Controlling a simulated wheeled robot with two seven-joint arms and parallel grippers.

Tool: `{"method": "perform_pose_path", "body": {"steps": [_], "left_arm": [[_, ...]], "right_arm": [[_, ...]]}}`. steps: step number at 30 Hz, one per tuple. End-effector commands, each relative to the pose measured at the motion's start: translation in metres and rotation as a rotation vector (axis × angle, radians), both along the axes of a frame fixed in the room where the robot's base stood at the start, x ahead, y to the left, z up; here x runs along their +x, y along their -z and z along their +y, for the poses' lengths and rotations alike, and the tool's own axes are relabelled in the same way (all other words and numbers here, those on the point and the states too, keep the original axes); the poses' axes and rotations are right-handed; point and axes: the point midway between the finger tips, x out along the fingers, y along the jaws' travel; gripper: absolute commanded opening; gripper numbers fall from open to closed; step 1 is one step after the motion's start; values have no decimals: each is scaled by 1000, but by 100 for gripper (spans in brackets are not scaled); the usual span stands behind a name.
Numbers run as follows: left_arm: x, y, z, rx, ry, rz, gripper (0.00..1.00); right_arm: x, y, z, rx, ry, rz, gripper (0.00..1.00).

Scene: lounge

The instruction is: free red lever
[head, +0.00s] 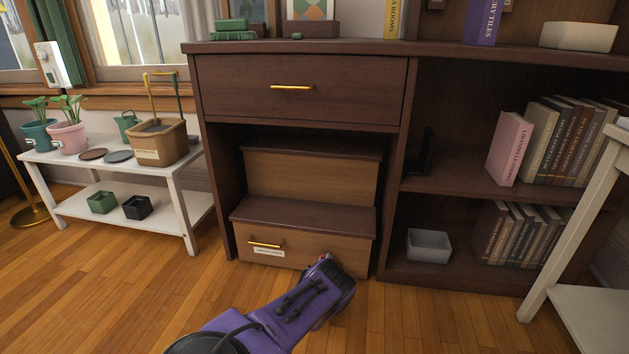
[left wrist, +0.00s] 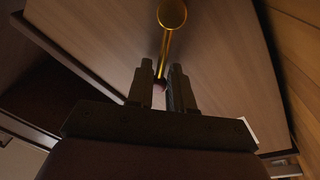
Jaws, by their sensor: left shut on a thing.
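My left gripper (head: 327,262) reaches from the bottom of the head view to the right part of the low step unit's drawer front (head: 300,255). In the left wrist view its two dark fingers (left wrist: 162,84) are nearly together. In the head view the gripper hides most of the lever. My right gripper is not in view.
The drawer front has a gold handle (head: 266,244) and a white label left of my gripper. A dark brown cabinet (head: 300,105) stands around the step unit. A white plant bench (head: 120,193) is at left, a white table (head: 590,200) at right. The floor in front is clear.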

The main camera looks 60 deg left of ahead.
Motion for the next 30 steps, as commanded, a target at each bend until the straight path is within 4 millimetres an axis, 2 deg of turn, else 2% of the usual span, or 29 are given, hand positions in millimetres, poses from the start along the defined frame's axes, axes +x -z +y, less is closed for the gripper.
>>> {"method": "perform_pose_path", "body": {"steps": [6, 17, 18, 19, 27, 30], "left_arm": [[11, 1, -8, -23, 18, -25, 0], [12, 1, -9, -25, 20, -25, 0], [12, 1, -9, -25, 20, -25, 31], [12, 1, -9, -25, 19, -24, 38], [10, 1, -8, -24, 17, -25, 38], [4, 0, -14, -25, 18, -22, 38]], "right_arm": [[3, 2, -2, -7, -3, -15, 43], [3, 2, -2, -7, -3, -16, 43], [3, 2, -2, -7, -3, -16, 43], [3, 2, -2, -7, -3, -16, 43], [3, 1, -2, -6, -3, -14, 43], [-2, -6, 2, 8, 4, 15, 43]]}}
